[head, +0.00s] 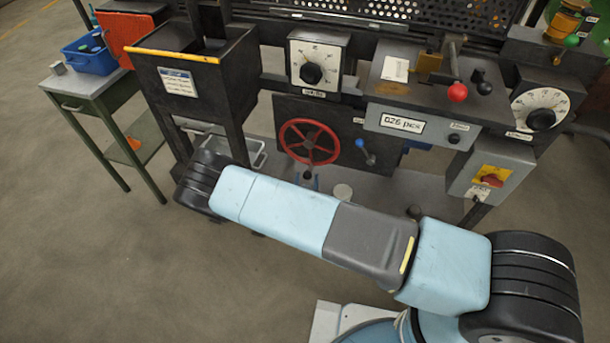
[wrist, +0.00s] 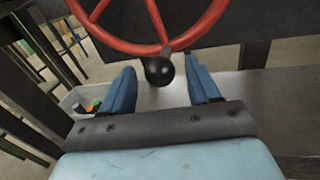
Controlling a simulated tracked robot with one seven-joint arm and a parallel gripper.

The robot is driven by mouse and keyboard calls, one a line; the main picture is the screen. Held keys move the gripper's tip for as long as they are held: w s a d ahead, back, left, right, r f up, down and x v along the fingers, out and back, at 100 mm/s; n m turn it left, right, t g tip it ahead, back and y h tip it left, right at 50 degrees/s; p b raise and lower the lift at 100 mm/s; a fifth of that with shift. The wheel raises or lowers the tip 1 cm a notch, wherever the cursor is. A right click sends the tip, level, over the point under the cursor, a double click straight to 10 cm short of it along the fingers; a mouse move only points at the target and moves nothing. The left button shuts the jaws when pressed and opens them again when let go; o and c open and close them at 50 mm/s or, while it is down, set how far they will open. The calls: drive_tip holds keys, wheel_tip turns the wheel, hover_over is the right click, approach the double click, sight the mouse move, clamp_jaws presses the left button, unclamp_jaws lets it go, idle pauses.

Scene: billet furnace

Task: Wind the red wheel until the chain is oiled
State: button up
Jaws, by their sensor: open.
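The red wheel (head: 325,154) is a spoked handwheel on the dark front panel of the machine. Its black knob (head: 308,174) is at the bottom of the rim. In the wrist view the red wheel (wrist: 212,28) fills the top and its black knob (wrist: 159,72) hangs below the rim. My gripper (wrist: 160,68) is open, with one blue finger on each side of the knob and gaps visible between. In the head view only the blue fingertips of my gripper (head: 307,181) show beside the knob; my arm hides the rest. I cannot make out a chain.
A blue-tipped lever (head: 366,152) is just right of the wheel. A red-knobbed lever (head: 457,92) and dials are above. A dark bin (head: 185,68) is at left, beside a green-legged side table (head: 85,86). The floor at left is clear.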

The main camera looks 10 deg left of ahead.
drive_tip(key=shift+w+a, duration=0.15)
drive_tip(key=shift+w, duration=1.05)
clamp_jaws()
